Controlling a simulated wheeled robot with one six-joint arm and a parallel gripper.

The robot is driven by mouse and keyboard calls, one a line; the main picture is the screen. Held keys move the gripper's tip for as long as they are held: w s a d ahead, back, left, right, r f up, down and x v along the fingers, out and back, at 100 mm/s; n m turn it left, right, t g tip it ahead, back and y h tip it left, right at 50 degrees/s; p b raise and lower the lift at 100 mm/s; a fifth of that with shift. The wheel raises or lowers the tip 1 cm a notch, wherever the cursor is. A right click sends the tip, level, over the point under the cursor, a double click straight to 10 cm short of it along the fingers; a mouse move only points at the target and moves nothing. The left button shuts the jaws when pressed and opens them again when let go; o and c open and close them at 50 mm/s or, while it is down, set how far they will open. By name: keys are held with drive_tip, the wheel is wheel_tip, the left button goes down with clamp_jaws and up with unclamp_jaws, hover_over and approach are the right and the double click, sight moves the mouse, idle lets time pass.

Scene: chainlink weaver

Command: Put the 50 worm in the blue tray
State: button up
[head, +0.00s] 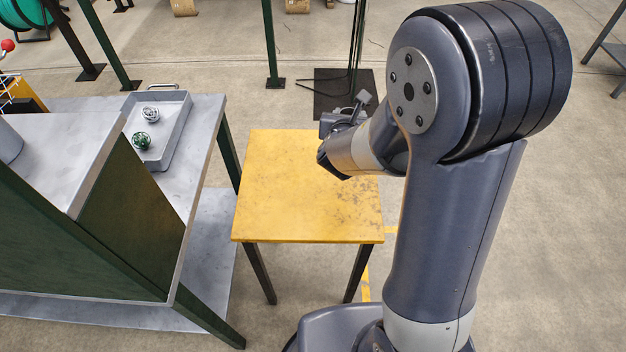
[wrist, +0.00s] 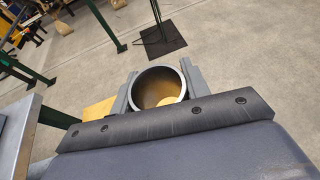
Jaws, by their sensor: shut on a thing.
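My gripper (wrist: 158,82) is shut on a grey hollow cylinder (wrist: 184,92), with one finger on each side of it. I look into its round open end, and yellow shows inside. No marking can be read, so I cannot tell from the pictures whether it is the 50 worm. In the head view my gripper (head: 345,116) is above the far right part of the yellow table, partly hidden by my arm. The held cylinder is hard to make out there. No clearly blue tray shows in either view.
The yellow table (head: 290,190) has a bare top. At the left, a grey metal bench (head: 200,130) bears a grey tray (head: 180,128) holding a silver wire ball (head: 150,113) and a green one (head: 141,140). Green posts stand behind the table.

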drive_tip(key=n+y+b, duration=0.2)
drive_tip(key=b, duration=0.7)
hover_over(309, 172)
wheel_tip(309, 172, down, 6)
drive_tip(key=shift+t+y, duration=0.3)
wheel_tip(309, 172, down, 10)
drive_tip(key=b, duration=0.4)
drive_tip(key=shift+f, duration=0.2)
drive_tip(key=o, duration=1.3)
